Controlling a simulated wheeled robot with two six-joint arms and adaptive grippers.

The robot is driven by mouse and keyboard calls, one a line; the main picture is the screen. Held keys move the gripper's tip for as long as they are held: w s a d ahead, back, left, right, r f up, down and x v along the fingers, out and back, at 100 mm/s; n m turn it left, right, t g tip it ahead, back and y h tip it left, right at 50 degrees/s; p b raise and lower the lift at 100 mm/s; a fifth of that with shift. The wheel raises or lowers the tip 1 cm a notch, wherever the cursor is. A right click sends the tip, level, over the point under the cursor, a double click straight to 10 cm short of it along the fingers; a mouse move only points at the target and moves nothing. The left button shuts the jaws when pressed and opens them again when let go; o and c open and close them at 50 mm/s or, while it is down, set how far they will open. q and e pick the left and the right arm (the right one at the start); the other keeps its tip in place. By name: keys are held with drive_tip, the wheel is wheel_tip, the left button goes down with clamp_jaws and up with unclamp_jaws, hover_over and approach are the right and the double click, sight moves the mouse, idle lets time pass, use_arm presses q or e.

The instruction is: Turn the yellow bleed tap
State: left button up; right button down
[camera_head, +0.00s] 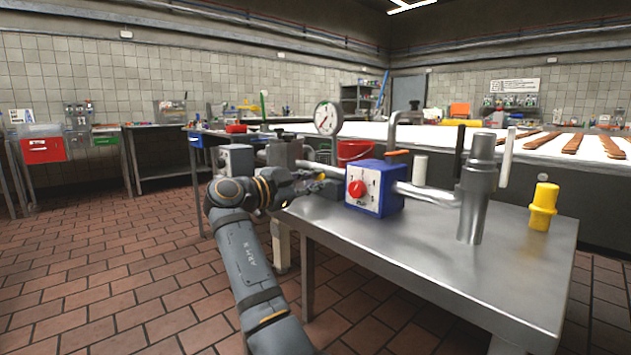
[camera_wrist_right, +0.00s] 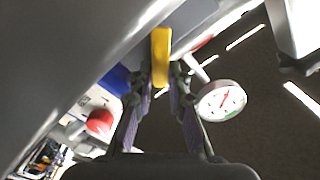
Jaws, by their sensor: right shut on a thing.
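The yellow bleed tap (camera_wrist_right: 161,55) shows in the right wrist view as a narrow yellow bar. It stands between the fingertips of my right gripper (camera_wrist_right: 160,78), which is shut on it. The pipe or fitting behind the tap is mostly hidden there. My left gripper is in neither view.
The blue box (camera_head: 377,188) with a red knob (camera_head: 356,189) stands close by on the steel table (camera_head: 430,262). A pressure gauge (camera_head: 327,118) rises behind my gripper and shows beside the right finger (camera_wrist_right: 222,101). A yellow cylinder (camera_head: 543,206) stands at the table's right.

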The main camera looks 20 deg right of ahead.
drive_tip(key=c, duration=1.3)
unclamp_jaws()
wheel_tip(320, 180, up, 10)
